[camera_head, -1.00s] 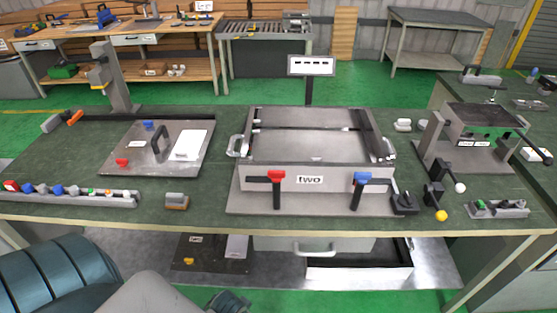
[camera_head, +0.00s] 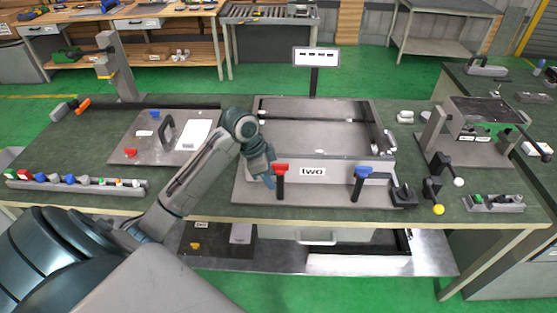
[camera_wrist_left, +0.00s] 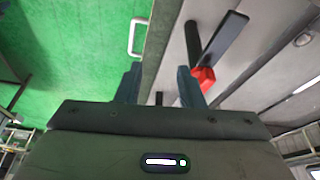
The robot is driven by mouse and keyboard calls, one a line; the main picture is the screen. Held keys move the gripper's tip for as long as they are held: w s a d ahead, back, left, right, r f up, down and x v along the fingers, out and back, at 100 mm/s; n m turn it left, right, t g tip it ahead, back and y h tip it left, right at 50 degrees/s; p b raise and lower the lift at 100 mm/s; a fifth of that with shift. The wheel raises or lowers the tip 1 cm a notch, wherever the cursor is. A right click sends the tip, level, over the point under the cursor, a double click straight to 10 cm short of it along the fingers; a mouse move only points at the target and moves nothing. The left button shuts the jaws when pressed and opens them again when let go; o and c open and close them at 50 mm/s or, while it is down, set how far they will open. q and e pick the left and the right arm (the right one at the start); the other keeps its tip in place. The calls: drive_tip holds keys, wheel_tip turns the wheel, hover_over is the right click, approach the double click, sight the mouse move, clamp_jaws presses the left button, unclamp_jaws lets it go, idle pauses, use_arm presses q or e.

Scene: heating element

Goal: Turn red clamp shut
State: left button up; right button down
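The red clamp (camera_head: 281,168) is on the front left of the grey box (camera_head: 345,172) labelled "two". Its black handle (camera_head: 280,188) hangs down. My left gripper (camera_head: 269,180) is just left of the red clamp. In the left wrist view, my left gripper's two fingers (camera_wrist_left: 160,87) are apart with nothing held between them. The red clamp (camera_wrist_left: 203,80) shows there right by the right-hand finger; I cannot tell whether they touch. Its black bars reach up from it. My right gripper is not in view.
A blue clamp (camera_head: 363,171) with a black handle is at the box's front right. A metal plate (camera_head: 125,154) with a black handle lies left of my arm. A rack of small coloured parts (camera_head: 75,184) lies at the front left. Black levers (camera_head: 433,188) stand to the right.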

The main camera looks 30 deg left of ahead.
sight(280, 164)
use_arm(q)
drive_tip(key=w+a+r+m+h, duration=0.1)
drive_tip(key=w+a+r, duration=0.1)
drive_tip(key=r, duration=0.2)
drive_tip(key=w+a+r+m, duration=0.1)
drive_tip(key=w+a+r, duration=0.2)
drive_tip(key=r, duration=0.2)
drive_tip(key=p+x, duration=0.4)
drive_tip(key=x, duration=0.5)
drive_tip(key=shift+s+d+f, duration=0.1)
drive_tip(key=shift+d+f, duration=0.1)
drive_tip(key=shift+d, duration=0.05)
drive_tip(key=shift+d+f, duration=0.15)
drive_tip(key=shift+f, duration=0.5)
clamp_jaws()
